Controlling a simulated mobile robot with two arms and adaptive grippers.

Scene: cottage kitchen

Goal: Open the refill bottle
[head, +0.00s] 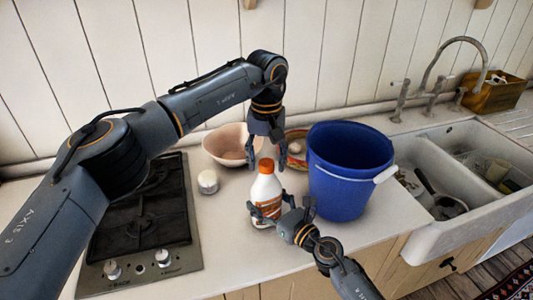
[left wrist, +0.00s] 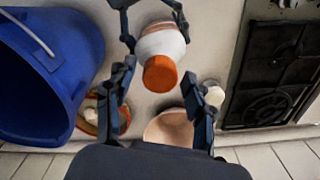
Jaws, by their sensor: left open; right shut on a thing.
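The refill bottle (head: 264,191) is white with an orange label and an orange cap (head: 266,165), and stands upright on the counter. My right gripper (head: 272,211) is shut on its body from the right front. My left gripper (head: 266,160) points down from above, open, with its fingers on either side of the cap. In the left wrist view the cap (left wrist: 160,73) lies between the open left fingertips (left wrist: 158,70), with a gap visible on each side. The right gripper's fingers (left wrist: 152,18) flank the bottle body there.
A blue bucket (head: 345,184) stands close on the right. A pink bowl (head: 226,144) and a patterned bowl (head: 296,150) are behind the bottle. A small white jar (head: 208,182) and the hob (head: 142,225) are on the left. The sink (head: 455,210) is far right.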

